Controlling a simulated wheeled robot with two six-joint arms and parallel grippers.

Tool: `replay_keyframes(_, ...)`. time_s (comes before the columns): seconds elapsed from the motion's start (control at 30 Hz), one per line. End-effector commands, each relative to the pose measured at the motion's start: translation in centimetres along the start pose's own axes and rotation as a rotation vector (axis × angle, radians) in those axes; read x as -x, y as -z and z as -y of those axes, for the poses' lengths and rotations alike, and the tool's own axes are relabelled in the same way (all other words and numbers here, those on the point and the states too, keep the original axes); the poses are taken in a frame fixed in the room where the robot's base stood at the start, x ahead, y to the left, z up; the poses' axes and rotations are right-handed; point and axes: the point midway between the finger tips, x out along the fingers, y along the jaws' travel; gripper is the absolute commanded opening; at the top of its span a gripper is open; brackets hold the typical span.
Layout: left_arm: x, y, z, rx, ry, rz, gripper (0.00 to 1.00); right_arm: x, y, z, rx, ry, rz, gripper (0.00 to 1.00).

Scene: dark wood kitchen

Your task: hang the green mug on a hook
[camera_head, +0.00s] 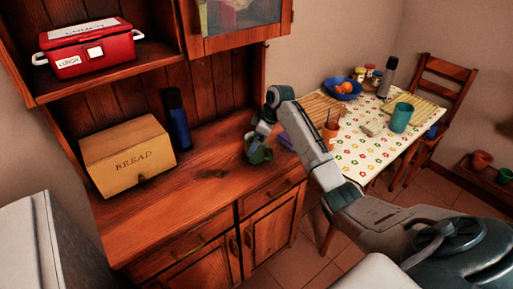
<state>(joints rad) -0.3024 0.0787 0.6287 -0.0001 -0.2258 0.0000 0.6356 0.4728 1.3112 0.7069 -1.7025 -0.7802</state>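The green mug (262,156) is on or just above the wooden counter of the hutch, near its right end. My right arm comes in from the right, and its gripper (254,139) points down at the mug, at its rim or upper left side. The fingers are small and dark and partly overlap the mug, so I cannot tell whether they are closed on it. I cannot make out the mug's handle. No hook is clearly visible in this view. My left gripper is not in view.
A bread box (128,158) and a dark blue bottle (177,119) stand on the counter (190,190). A purple item (285,141) lies just right of the mug. A red lunch box (86,47) sits on the shelf above. A set table (362,150) stands at right.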

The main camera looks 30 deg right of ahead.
Motion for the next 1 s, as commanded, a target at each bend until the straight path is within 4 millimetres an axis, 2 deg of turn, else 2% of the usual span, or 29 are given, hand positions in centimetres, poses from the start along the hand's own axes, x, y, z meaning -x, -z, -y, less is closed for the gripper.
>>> replay_keyframes(0.13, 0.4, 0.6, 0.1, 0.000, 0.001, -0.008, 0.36, -1.4, 0.0, 0.0, 0.001, 0.000, 0.001, 0.95)
replay_keyframes(0.37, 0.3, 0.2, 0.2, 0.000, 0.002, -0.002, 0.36, -1.7, 0.0, 0.0, 0.001, -0.002, 0.000, 0.95)
replay_keyframes(0.47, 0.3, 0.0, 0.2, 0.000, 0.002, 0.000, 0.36, -1.7, 0.0, 0.0, 0.001, -0.002, 0.000, 0.80)
replay_keyframes(0.67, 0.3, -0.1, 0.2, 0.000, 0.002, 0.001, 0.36, -1.7, 0.0, 0.0, 0.001, -0.002, 0.000, 0.40)
replay_keyframes(0.7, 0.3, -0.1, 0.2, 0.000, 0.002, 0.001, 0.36, -1.6, 0.0, 0.0, 0.001, -0.003, -0.001, 0.37)
replay_keyframes(1.0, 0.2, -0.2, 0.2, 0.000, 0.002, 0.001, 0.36, -1.4, 0.1, -0.1, 0.002, -0.003, -0.001, 0.37)
